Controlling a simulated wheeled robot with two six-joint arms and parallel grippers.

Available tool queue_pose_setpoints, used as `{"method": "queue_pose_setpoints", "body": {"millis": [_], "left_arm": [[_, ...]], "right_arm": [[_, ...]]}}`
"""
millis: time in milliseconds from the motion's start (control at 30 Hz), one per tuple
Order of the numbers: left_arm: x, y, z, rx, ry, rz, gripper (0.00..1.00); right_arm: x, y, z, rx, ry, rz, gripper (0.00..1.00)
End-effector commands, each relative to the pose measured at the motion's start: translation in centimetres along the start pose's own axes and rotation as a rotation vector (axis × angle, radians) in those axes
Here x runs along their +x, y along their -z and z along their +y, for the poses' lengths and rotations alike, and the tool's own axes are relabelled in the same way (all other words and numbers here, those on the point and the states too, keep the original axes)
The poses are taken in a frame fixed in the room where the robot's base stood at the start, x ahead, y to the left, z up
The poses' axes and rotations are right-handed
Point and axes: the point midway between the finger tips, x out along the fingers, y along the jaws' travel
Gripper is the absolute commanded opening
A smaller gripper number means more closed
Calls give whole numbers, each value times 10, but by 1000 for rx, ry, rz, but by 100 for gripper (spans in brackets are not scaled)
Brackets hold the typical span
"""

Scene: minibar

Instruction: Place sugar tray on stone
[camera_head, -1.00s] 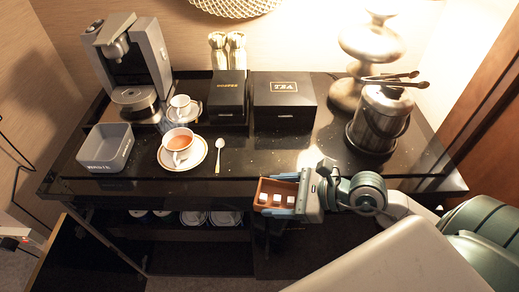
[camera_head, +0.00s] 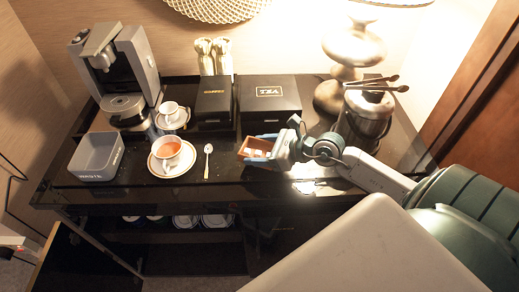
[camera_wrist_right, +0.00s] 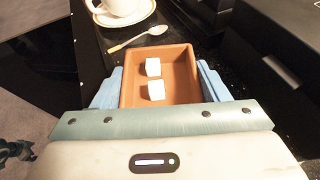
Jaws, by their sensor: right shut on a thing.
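The sugar tray (camera_head: 256,147) is a small brown open box with white sugar cubes in it. It also shows in the right wrist view (camera_wrist_right: 186,67), with two cubes visible. My right gripper (camera_head: 281,149) is shut on the tray, its blue fingers on either side of it. The tray is over the black stone top (camera_head: 225,181), in front of the tea box. I cannot tell whether its underside touches the stone.
The tea box (camera_head: 269,111) and coffee box (camera_head: 214,114) stand just behind the tray. A spoon (camera_head: 208,161) and a tea cup on a saucer (camera_head: 186,169) lie left of it. A metal bucket with tongs (camera_head: 367,117) stands right. The front stone is clear.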

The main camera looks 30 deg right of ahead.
Motion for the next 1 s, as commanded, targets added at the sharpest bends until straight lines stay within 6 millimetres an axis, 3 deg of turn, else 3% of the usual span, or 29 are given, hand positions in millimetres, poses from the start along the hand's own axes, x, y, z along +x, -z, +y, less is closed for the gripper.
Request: {"method": "queue_pose_setpoints", "body": {"millis": [200, 500, 867, 900, 1000], "left_arm": [[-4, -2, 1, 0, -1, -3, 100], [-12, -2, 3, -2, -4, -3, 100], [-8, -2, 3, -2, -4, -4, 100], [-9, -2, 3, -2, -4, -4, 100], [-9, -2, 3, -1, -4, -4, 100]], "right_arm": [[8, -1, -23, 0, -1, 0, 45], [20, 30, -23, 4, -1, 1, 45], [22, 35, -23, -1, -1, 1, 45], [22, 35, -23, -1, -1, 1, 72], [22, 34, -23, -1, -2, 1, 90]]}}
